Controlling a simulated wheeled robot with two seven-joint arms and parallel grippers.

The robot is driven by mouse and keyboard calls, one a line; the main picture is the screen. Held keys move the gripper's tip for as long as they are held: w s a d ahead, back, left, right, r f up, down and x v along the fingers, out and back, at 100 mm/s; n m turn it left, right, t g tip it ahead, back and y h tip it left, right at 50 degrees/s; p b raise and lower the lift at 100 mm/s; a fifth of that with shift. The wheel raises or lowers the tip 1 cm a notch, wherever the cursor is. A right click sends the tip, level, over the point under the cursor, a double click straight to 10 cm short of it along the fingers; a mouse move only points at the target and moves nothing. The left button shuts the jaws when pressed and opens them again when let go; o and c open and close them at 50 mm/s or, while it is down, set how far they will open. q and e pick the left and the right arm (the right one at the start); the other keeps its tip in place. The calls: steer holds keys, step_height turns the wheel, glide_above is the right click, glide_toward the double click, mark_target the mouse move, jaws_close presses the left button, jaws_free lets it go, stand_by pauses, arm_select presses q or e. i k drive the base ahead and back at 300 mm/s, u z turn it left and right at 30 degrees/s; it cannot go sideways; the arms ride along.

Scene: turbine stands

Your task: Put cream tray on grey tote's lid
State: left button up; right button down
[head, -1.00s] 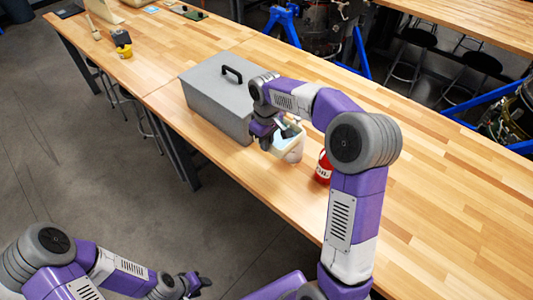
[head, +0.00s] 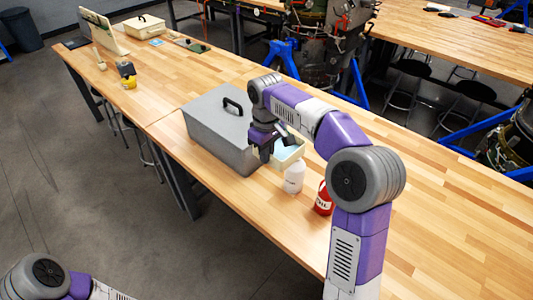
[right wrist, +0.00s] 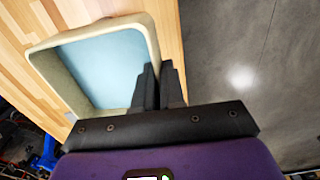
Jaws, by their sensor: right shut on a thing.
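The cream tray (head: 291,158) has a pale blue inside and is held in the air by my right gripper (head: 266,155), to the right of the grey tote (head: 214,131). In the right wrist view, the two black fingers (right wrist: 158,88) are shut on the rim of the tray (right wrist: 42,68). The tray looks empty. The tote's closed grey lid (head: 213,107) has a black handle and is bare. My left gripper is out of view; only part of that arm shows at the bottom left.
A white bottle (head: 294,178) stands just below the tray in the picture, with a red oil bottle (head: 323,199) to its right. A yellow and dark tool (head: 127,75) lies farther left. The wooden bench (head: 420,215) is clear on the right.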

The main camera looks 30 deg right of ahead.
mark_target(245, 130)
steer(key=u, duration=0.05)
steer(key=i, duration=0.85)
steer(key=z, duration=0.05)
